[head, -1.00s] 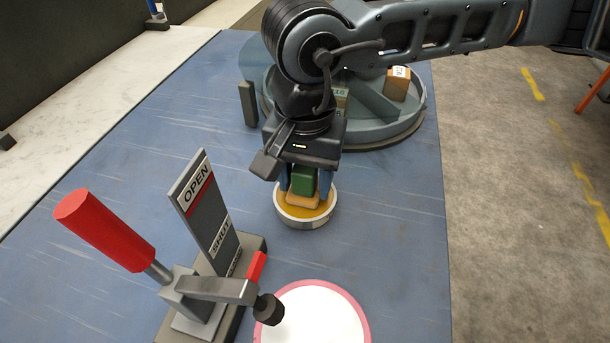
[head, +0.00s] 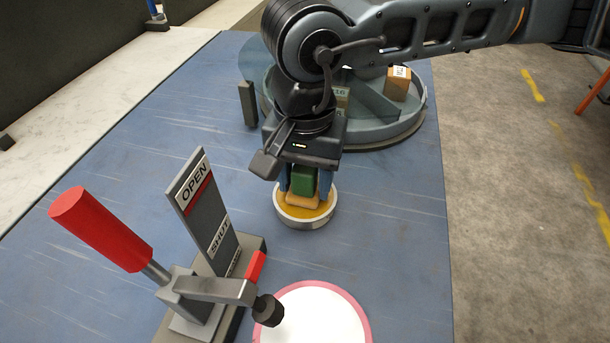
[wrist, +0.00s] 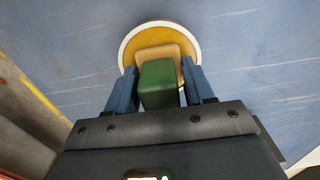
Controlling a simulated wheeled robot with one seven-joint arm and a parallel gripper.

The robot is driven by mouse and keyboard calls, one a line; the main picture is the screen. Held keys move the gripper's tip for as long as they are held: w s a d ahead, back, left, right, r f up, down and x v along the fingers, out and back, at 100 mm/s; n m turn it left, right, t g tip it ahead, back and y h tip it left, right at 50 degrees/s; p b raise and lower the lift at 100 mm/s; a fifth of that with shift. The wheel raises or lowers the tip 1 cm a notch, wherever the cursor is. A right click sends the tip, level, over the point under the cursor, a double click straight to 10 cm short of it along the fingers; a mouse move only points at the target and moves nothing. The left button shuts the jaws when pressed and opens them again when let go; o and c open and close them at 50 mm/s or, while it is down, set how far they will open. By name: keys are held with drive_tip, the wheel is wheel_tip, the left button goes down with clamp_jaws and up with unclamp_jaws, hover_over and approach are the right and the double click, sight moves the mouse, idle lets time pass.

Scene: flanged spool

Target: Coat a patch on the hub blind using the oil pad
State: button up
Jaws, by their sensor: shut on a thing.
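My gripper (head: 304,186) points down in the middle of the blue table and is shut on the green grip of the oil pad (head: 301,180). The wrist view shows the blue fingers on both sides of this green block (wrist: 158,84), with the pad's tan face below it. The pad is over a round, pale-rimmed dish with a yellow-orange inside (head: 289,214). It appears to be down in the dish; contact with the yellow surface is hard to confirm. I cannot identify the hub blind with certainty.
A toggle clamp with a red handle (head: 100,228) and an OPEN/SHUT plate (head: 205,215) stands front left. Its arm reaches over a white disc with a pink rim (head: 318,318). A round grey divided tray (head: 405,125) holding small boxes (head: 398,84) stands behind my gripper.

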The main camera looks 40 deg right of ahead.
idle(0.4)
drive_tip(key=shift+r+p, duration=1)
drive_tip(key=shift+r, duration=2.5)
drive_tip(key=shift+s+d, duration=0.1)
